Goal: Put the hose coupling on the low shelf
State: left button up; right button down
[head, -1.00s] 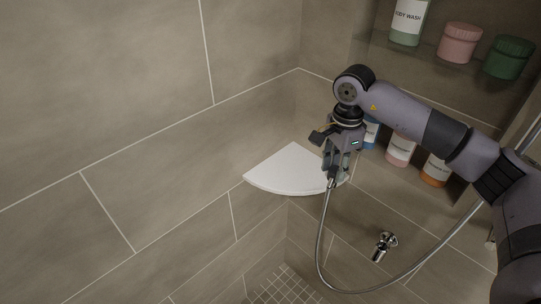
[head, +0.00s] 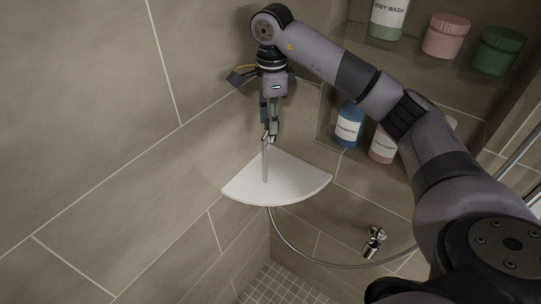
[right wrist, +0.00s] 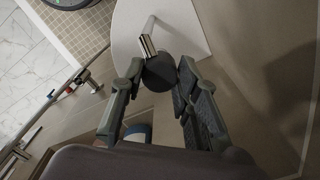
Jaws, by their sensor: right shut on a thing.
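My right gripper (head: 271,132) is shut on the hose coupling (head: 268,139) above the low shelf (head: 302,183), a white quarter-round corner shelf. The fingers hide much of the coupling in the head view. In the right wrist view, a dark round part of the coupling (right wrist: 160,73) sits between the fingertips, with a bright metal collar beyond it. The hose (head: 264,165) hangs down from the coupling across the shelf's white surface. It shows again below the shelf's front edge. The coupling appears apart from the shelf. My left gripper is not in view.
A chrome wall fitting (head: 373,243) is below. The shelf's top is otherwise clear.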

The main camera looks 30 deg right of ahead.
aim_at(271, 141)
notch_tip(271, 141, down, 8)
jog(key=shift+w+r+p, duration=0.1)
jog(key=shift+p, duration=0.9)
notch_tip(271, 141, down, 5)
jog(key=shift+d+f+p, duration=0.1)
jog(key=shift+f+p, duration=0.05)
jog(key=shift+p, duration=0.6)
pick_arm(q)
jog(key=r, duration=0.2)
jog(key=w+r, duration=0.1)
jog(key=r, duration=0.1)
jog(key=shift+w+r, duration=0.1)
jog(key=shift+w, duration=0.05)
pick_arm(e)
jog(key=shift+f+b, duration=0.2)
jog(key=shift+b, duration=0.1)
jog(key=c, duration=1.2)
grip_release()
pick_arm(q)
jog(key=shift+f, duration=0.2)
pick_arm(e)
jog(key=shift+r, duration=0.1)
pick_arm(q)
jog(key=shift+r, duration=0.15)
pick_arm(e)
jog(key=shift+r, duration=0.1)
